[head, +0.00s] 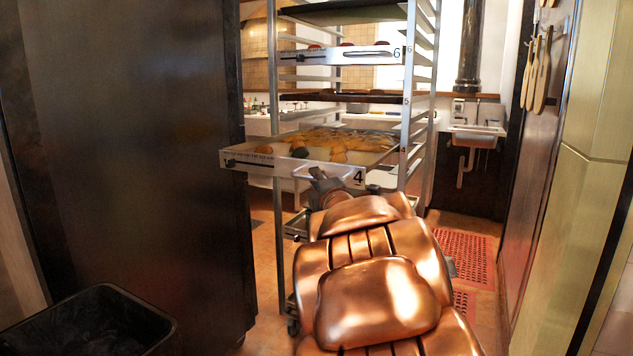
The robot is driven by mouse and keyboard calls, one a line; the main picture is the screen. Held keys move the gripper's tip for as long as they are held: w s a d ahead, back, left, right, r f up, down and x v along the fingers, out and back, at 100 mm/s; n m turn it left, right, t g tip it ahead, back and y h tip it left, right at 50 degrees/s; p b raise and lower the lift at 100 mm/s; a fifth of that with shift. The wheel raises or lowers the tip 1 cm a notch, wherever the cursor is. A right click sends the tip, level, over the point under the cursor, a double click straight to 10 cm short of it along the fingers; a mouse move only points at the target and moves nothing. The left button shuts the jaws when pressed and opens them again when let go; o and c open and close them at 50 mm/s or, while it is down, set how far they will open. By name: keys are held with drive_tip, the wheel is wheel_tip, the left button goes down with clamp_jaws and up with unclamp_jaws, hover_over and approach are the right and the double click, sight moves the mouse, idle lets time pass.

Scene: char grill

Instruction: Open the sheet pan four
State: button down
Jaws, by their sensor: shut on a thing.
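Sheet pan four (240,160) sits in a tall metal rack, its white front marked with a 4 at the right end. It holds several golden and dark baked pieces. Its front sticks out from the rack toward me. My gripper (318,178) is at the pan's front handle, right of the middle, and is shut on it. My copper-coloured arm reaches up from the bottom of the picture and hides the rack's lower right part. The fingertips are small and partly hidden.
Another pan (335,55) marked 6 is higher in the rack (417,110), with a dark tray (340,97) between. A dark tall panel (135,150) stands close on the left, a black bin (90,325) below it. A red mat (465,255) lies at right.

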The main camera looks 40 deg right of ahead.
drive_tip(key=c, duration=1.1)
unclamp_jaws()
drive_tip(key=shift+c, duration=0.2)
drive_tip(key=v, duration=0.7)
drive_tip(key=shift+s, duration=0.25)
drive_tip(key=shift+a, duration=0.1)
